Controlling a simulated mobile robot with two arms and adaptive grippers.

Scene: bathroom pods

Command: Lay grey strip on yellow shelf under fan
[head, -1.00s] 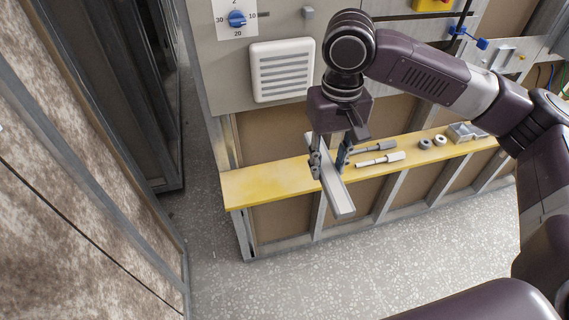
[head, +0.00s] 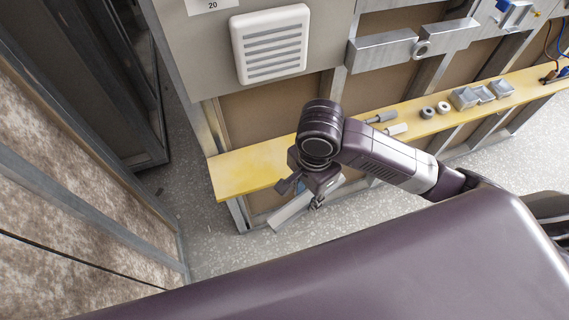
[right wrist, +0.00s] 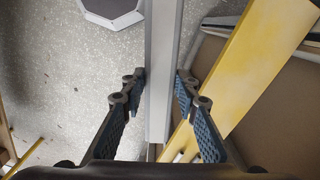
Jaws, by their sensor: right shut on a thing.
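The grey strip (head: 290,212) is in my right gripper (head: 305,192), in front of the shelf's left part in the head view. In the right wrist view the strip (right wrist: 163,60) runs lengthwise between the fingers of the gripper (right wrist: 161,80), with floor behind much of it. The yellow shelf (head: 238,172) runs along the wall; its left end is bare. In the right wrist view the shelf (right wrist: 245,65) lies right of the strip, at an angle to it. The fan (head: 270,45), a white slatted square, is on the wall above the shelf's left end. My left gripper is not in view.
Grey-handled tools (head: 383,117), rings (head: 428,112) and grey boxes (head: 464,98) sit farther right on the shelf. A metal bracket (head: 420,46) is on the wall above. A brown panel (head: 70,225) stands at left, with speckled floor (head: 178,190) between.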

